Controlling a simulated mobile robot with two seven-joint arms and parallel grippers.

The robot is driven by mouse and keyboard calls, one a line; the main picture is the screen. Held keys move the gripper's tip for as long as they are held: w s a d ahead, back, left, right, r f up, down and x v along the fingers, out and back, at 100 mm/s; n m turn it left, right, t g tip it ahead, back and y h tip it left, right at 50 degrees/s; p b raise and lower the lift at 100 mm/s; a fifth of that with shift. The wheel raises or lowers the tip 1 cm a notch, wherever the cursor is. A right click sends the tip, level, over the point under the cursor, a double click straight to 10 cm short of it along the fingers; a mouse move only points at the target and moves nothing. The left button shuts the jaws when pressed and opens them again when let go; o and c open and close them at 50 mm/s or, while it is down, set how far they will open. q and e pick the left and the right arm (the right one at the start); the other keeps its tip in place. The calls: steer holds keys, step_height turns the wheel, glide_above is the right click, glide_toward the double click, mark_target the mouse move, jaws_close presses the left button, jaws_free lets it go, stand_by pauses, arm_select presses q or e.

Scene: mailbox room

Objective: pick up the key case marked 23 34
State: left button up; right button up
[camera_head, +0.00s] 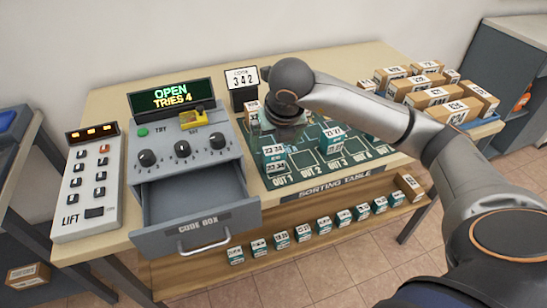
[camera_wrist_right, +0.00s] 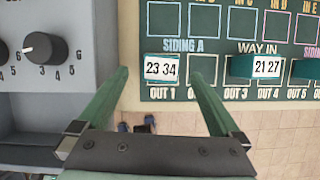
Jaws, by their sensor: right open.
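The key case marked 23 34 (camera_head: 273,160) is a small teal block with white labels. It stands on the OUT 1 space at the front left of the green sorting mat (camera_head: 350,160). It also shows in the right wrist view (camera_wrist_right: 161,68), between the tips of my two green fingers. My right gripper (camera_wrist_right: 160,76) is open and empty above the case, with a finger on either side in that view. In the head view the right gripper (camera_head: 281,132) hangs over the mat's left part; its fingers are hard to make out. My left gripper is not in view.
A teal case marked 21 27 (camera_head: 332,139) stands farther right on the mat. The grey code box (camera_head: 185,160) with its open drawer (camera_head: 195,200) is close on the left. A card stand reading 342 (camera_head: 242,80) is behind. Several cardboard boxes (camera_head: 430,95) fill the right side.

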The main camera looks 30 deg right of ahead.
mark_target(274, 150)
steer(key=x, duration=0.4)
steer(key=shift+d+f, duration=0.1)
steer(key=shift+f, duration=0.25)
steer(key=c, duration=1.5)
